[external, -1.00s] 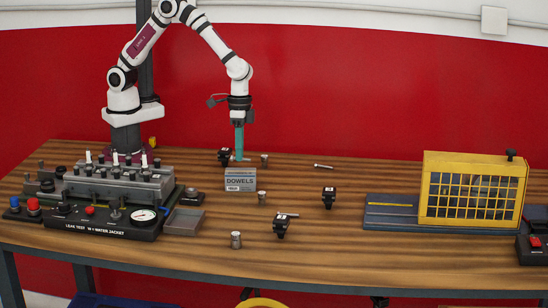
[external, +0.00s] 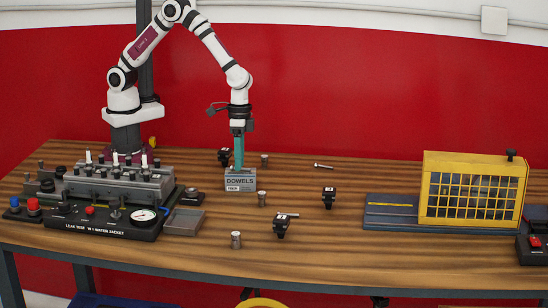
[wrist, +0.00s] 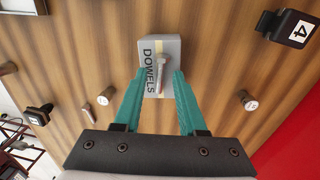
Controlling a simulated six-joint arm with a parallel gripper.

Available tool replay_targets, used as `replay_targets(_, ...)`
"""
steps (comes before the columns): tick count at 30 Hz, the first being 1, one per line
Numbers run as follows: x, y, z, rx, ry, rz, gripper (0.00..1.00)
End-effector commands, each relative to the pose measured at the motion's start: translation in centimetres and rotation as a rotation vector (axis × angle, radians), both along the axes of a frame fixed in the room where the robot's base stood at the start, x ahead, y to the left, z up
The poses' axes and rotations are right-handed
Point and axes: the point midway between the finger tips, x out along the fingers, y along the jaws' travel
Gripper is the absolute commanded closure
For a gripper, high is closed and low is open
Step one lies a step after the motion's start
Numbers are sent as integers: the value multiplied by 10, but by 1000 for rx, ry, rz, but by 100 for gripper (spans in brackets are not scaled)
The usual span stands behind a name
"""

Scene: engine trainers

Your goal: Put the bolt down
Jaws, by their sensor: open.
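The box also shows in the external view (external: 240,184), where I cannot make out the bolt. My gripper (wrist: 160,73) is open, with its teal fingers one on each side of the bolt and a visible gap to each. In the external view my gripper (external: 239,167) points down at the top of the box. Whether the fingertips touch the box is not clear.
Black blocks (external: 224,155) (external: 328,197) (external: 281,228) and metal cylinders (external: 264,160) (external: 262,198) (external: 236,240) stand around the box. Another bolt (external: 323,166) lies at the back. The leak-test rig (external: 110,205) is left, a yellow cage (external: 472,190) right.

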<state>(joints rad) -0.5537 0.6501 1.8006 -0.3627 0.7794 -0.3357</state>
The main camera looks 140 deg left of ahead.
Motion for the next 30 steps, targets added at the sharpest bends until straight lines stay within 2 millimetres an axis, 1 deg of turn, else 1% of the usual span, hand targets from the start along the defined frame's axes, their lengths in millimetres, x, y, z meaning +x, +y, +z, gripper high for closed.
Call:
replay_targets(2, 0, 2, 15, 2, -5, 1, 59)
replay_targets(6, -3, 5, 56, 4, -6, 1, 59)
replay_targets(9, -5, 7, 83, 3, -5, 2, 59)
replay_targets(12, -7, 8, 103, 2, -3, 0, 59)
replay_targets(15, -8, 8, 115, 1, -3, 2, 59)
replay_targets(20, -9, 7, 120, 0, 0, -6, 59)
replay_targets(22, -16, -11, 130, 13, 4, -79, 59)
replay_targets(23, -23, -25, 137, 25, 10, -141, 59)
replay_targets(24, -38, -50, 149, 44, 18, -252, 59)
replay_targets(25, -53, -70, 158, 61, 26, -352, 59)
replay_targets(26, -71, -90, 165, 78, 38, -460, 59)
replay_targets(27, -96, -113, 172, 104, 52, -603, 59)
replay_targets(29, -137, -138, 176, 140, 75, -808, 59)
replay_targets(30, -162, -150, 175, 163, 89, -934, 59)
